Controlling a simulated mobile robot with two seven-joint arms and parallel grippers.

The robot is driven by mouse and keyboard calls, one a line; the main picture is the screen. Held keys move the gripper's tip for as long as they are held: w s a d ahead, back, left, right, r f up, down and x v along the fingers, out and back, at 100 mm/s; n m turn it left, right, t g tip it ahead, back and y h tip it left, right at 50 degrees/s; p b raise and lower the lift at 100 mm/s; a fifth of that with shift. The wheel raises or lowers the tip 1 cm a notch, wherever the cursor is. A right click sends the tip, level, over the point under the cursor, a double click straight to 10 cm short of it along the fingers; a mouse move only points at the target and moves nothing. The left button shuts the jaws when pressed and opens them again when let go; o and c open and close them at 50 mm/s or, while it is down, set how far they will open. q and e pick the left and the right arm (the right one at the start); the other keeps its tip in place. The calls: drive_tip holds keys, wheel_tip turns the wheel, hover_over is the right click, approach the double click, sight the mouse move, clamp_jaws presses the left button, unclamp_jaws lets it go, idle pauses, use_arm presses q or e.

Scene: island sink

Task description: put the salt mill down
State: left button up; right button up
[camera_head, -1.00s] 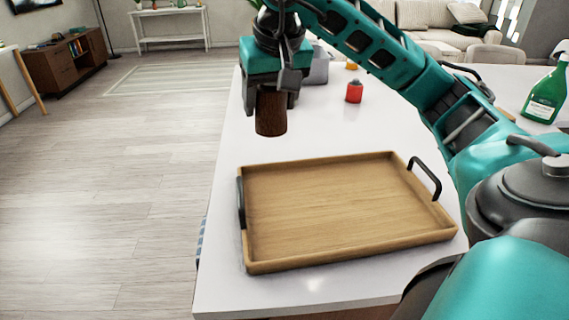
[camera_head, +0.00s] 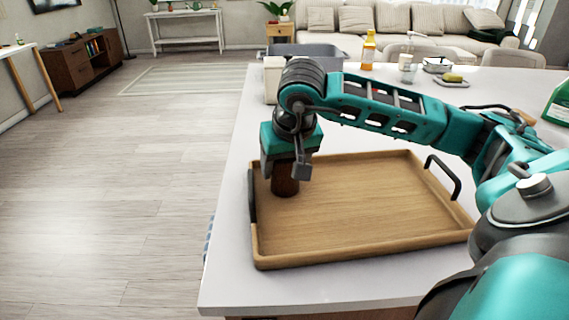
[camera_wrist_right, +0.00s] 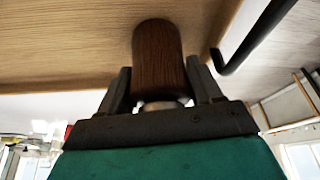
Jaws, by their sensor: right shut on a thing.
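The salt mill (camera_head: 285,186) is a dark brown wooden cylinder. My right gripper (camera_head: 287,170) is shut on its upper part and holds it upright over the left end of the wooden tray (camera_head: 370,205). In the right wrist view the mill (camera_wrist_right: 158,55) sits between the two fingers of the gripper (camera_wrist_right: 165,88), with the tray's wood (camera_wrist_right: 70,45) behind it. The mill's lower end is at or just above the tray floor; I cannot tell whether it touches. My left gripper is out of view.
The tray has black handles, the right one (camera_head: 443,176) clear. Behind my arm stand a grey basin (camera_head: 305,52), an orange bottle (camera_head: 368,50), a soap dispenser (camera_head: 406,65) and a sponge (camera_head: 452,77). A green bottle (camera_head: 560,102) stands at the right edge. Most of the tray is empty.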

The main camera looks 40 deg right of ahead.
drive_tip(key=shift+f, duration=0.2)
drive_tip(key=o, duration=1.2)
drive_tip(key=shift+r, duration=0.1)
drive_tip(key=shift+s+r, duration=0.1)
drive_tip(key=shift+r, duration=0.5)
drive_tip(key=p+v, duration=0.2)
drive_tip(key=v, duration=0.9)
drive_tip(key=shift+s+a, duration=0.1)
drive_tip(key=shift+s, duration=0.05)
